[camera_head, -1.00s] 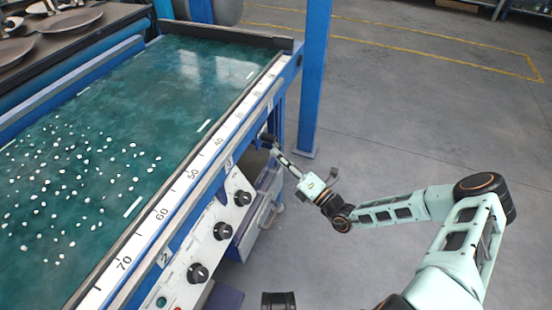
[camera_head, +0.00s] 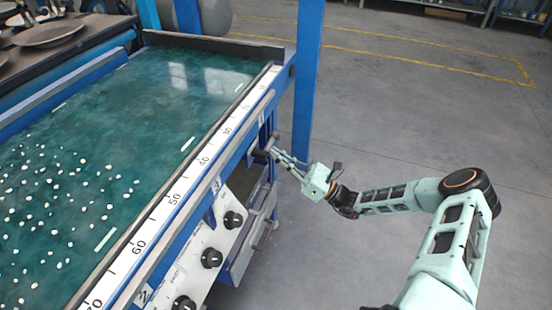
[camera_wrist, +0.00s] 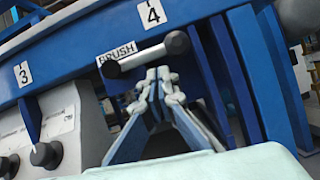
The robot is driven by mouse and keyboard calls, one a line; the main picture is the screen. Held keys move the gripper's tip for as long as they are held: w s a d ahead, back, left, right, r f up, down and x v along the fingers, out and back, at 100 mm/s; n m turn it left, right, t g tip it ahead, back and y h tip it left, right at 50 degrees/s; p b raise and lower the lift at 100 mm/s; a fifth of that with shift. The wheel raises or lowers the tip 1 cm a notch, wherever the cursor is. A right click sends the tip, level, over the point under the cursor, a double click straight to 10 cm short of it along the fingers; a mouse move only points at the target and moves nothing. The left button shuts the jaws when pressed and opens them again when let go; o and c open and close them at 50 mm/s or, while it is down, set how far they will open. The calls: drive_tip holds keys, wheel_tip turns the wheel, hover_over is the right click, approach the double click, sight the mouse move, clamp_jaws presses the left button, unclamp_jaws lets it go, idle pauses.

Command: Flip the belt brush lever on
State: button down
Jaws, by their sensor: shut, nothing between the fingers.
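The belt brush lever (camera_wrist: 145,56) shows in the wrist view as a short grey bar with a dark rounded knob at each end. It slants up to the right, just below the "BRUSH" label (camera_wrist: 118,51). My gripper (camera_wrist: 160,74) is shut and empty, with its fingertips just under the middle of the bar. I cannot tell whether they touch it. In the head view my gripper (camera_head: 274,151) reaches the blue side frame of the machine, where the lever (camera_head: 262,154) shows small and partly hidden by the fingers.
A control panel (camera_head: 212,242) with several black knobs sits left of my gripper in the head view. Blue posts (camera_head: 307,85) stand close beyond the lever. The green belt table (camera_head: 120,130) carries scattered white pieces. The grey floor to the right is open.

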drive_tip(key=shift+w+d+r, duration=0.1)
drive_tip(key=shift+w+r, duration=0.1)
drive_tip(key=shift+r, duration=0.15)
drive_tip(key=shift+r, duration=0.1)
idle(0.6)
drive_tip(key=s+d+f+b, duration=0.1)
drive_tip(key=s+d+f, duration=0.1)
drive_tip(key=d+f, duration=0.5)
drive_tip(key=shift+s+d+f, duration=0.4)
drive_tip(key=shift+f, duration=0.25)
